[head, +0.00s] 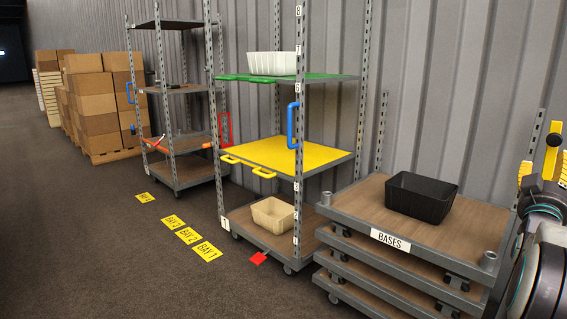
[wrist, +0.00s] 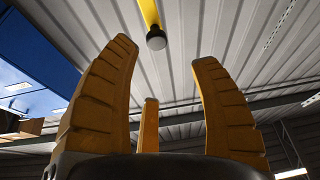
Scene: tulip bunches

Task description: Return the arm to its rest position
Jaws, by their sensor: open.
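My gripper (head: 548,165) stands at the right edge of the head view, its yellow fingers pointing up, beside the stack of bases. In the wrist view my gripper (wrist: 163,52) shows its yellow ridged fingers spread apart. Nothing is held between them, and they point toward the ceiling. Part of my arm fills the lower right corner of the head view. No tulips show in either view.
A black crate (head: 421,197) sits on the stacked bases (head: 350,210). The shelf trolley beside it has a white crate (head: 272,64) on its green shelf, an empty yellow shelf (head: 287,153) and a beige crate (head: 273,215) at the bottom.

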